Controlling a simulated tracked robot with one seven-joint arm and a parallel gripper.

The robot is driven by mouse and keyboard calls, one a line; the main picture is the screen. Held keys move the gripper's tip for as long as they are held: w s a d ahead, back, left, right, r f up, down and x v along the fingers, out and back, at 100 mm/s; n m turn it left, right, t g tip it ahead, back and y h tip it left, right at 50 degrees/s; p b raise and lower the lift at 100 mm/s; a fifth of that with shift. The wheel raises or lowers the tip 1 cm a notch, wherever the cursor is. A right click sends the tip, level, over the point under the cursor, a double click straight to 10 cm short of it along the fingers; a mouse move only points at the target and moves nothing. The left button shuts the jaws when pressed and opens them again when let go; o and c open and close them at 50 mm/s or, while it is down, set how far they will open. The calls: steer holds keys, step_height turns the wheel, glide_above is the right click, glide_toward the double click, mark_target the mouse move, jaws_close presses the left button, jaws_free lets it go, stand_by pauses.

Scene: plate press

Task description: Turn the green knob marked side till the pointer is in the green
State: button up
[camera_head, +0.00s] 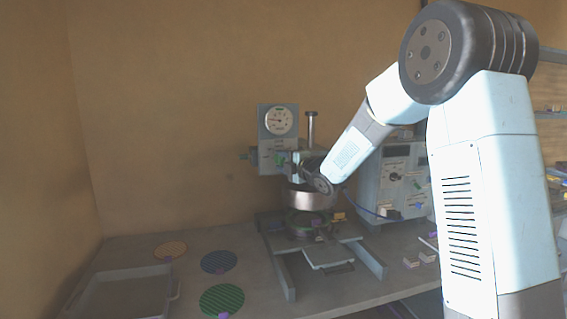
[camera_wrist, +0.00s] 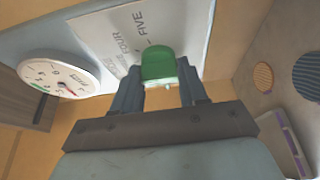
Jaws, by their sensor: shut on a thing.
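The green knob (camera_wrist: 158,66) sits between the two fingers of my gripper (camera_wrist: 158,90) in the wrist view, in front of a pale panel (camera_wrist: 115,35) with lettering. The gripper is shut on it. The knob shows small in the head view as a green spot (camera_head: 281,158), with my gripper (camera_head: 288,159) reaching it from the right. The round dial (camera_wrist: 57,75) is left of the knob in the wrist view, with a green mark near its left rim. In the head view the dial (camera_head: 279,121) is above the knob.
The press (camera_head: 308,222) stands below my wrist. A grey control box (camera_head: 392,180) is to the right. A striped orange disc (camera_head: 170,249), a blue disc (camera_head: 219,262) and a green disc (camera_head: 222,299) lie on the table. A shallow tray (camera_head: 120,296) is at left.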

steer(key=shift+f, duration=0.2)
steer(key=m+t, duration=0.1)
steer(key=m, duration=0.2)
steer(key=shift+f+m, duration=0.15)
steer(key=shift+m, duration=0.25)
steer(key=m+t, duration=0.2)
steer(key=m, duration=0.3)
steer(key=m+t+h, duration=0.1)
steer(key=m+t, duration=0.1)
steer(key=m, duration=0.2)
steer(key=shift+a+f+m, duration=0.1)
steer(key=shift+m, duration=0.3)
steer(key=shift+m+t+h, duration=0.5)
steer(key=shift+m+h, duration=0.1)
steer(key=shift+m, duration=0.8)
steer(key=shift+m+t+h, duration=0.5)
steer(key=shift+m+h, duration=0.1)
steer(key=shift+m, duration=0.8)
steer(key=o, duration=1.1)
steer(key=shift+r, duration=0.2)
steer(key=shift+c, duration=0.2)
